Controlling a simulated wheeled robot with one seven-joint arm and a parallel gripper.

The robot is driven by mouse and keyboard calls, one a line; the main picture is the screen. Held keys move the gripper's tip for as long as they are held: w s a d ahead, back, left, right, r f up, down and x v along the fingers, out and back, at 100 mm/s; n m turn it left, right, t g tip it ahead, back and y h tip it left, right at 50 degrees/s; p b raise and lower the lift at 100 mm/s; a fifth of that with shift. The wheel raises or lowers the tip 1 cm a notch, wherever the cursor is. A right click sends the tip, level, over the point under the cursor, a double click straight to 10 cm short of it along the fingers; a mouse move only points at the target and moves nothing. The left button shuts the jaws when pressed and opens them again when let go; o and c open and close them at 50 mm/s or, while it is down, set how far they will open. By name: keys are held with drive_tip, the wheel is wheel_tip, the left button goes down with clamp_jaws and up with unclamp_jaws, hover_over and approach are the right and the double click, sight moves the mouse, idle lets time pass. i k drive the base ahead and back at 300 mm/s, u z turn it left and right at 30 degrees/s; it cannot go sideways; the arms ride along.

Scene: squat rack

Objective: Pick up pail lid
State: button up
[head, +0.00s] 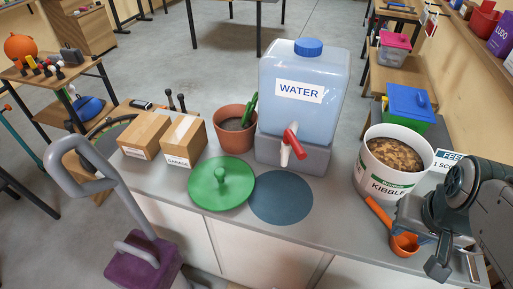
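The green pail lid (207,194), round with a knob on top, lies on the grey counter left of a dark blue round mat (282,198). The white pail (384,180), labelled KIBBLE, stands uncovered at the right and is full of brown kibble. My gripper (452,268) is at the lower right, in front of the pail and well to the right of the lid. Its fingers are partly hidden by my arm, so I cannot make out whether they are apart. Nothing is on the lid.
A water container (301,100) with a red tap stands behind the mat. A plant pot (233,134) and two cardboard boxes (184,141) stand behind the lid. An orange scoop (404,244) lies near my gripper. A purple and grey upright object (142,263) rises at the front left.

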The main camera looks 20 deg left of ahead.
sight(220, 183)
drive_tip(key=k, duration=0.45)
drive_tip(key=u, duration=1.45)
drive_tip(key=i, duration=0.5)
drive_tip(key=z, duration=0.05)
